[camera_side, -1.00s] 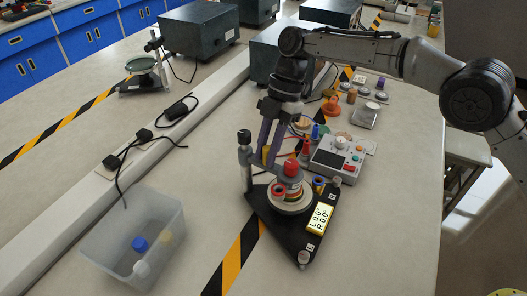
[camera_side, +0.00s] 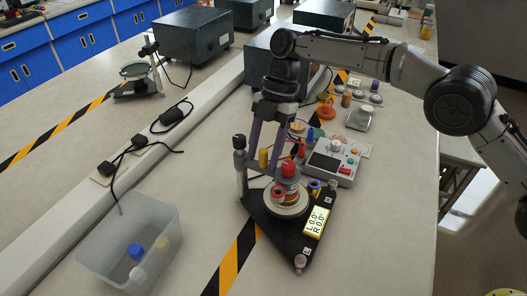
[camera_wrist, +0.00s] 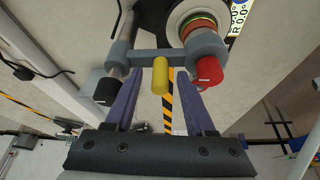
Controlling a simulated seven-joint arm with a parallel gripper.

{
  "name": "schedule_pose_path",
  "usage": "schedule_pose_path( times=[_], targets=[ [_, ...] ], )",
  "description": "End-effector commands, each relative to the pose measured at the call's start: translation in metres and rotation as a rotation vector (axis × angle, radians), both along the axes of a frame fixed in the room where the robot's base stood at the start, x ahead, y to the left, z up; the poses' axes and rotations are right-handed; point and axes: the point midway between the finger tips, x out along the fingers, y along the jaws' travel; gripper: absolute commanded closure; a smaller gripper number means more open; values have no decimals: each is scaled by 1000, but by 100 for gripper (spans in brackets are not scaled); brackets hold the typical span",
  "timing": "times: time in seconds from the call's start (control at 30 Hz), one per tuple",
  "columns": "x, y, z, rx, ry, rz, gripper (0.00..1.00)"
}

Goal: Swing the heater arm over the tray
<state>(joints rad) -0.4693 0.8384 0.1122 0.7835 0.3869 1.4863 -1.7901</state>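The heater arm is a grey bar (camera_wrist: 141,57) running from an upright post with a black cap (camera_side: 239,142) to a round heater head with a red cap (camera_side: 288,169). A yellow peg (camera_wrist: 160,76) stands on the bar; it also shows in the side view (camera_side: 263,158). The round tray (camera_side: 290,208), pale-rimmed, sits on a black triangular base (camera_side: 275,236). In the wrist view the head overlaps the tray's near edge; exact alignment is unclear. My gripper (camera_wrist: 161,98) is open, its purple fingers apart on either side of the peg, with visible gaps.
A lit readout (camera_side: 316,221) lies on the base. A control box (camera_side: 333,162) with buttons stands close behind it. A clear bin (camera_side: 92,262) with small caps is at the left front. Cables and adapters (camera_side: 172,116) lie along the raised strip. Bench at the right front is clear.

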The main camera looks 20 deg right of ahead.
Motion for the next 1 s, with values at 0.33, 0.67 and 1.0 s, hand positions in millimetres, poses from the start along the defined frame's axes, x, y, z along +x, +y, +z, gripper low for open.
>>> schedule_pose_path(
  times=[0.33,0.67,1.0],
  targets=[
    [3,-2,8,1,-1,-1,45],
    [15,-17,54,1,-1,-1,45],
    [17,-23,69,0,2,-1,45]
  ],
)
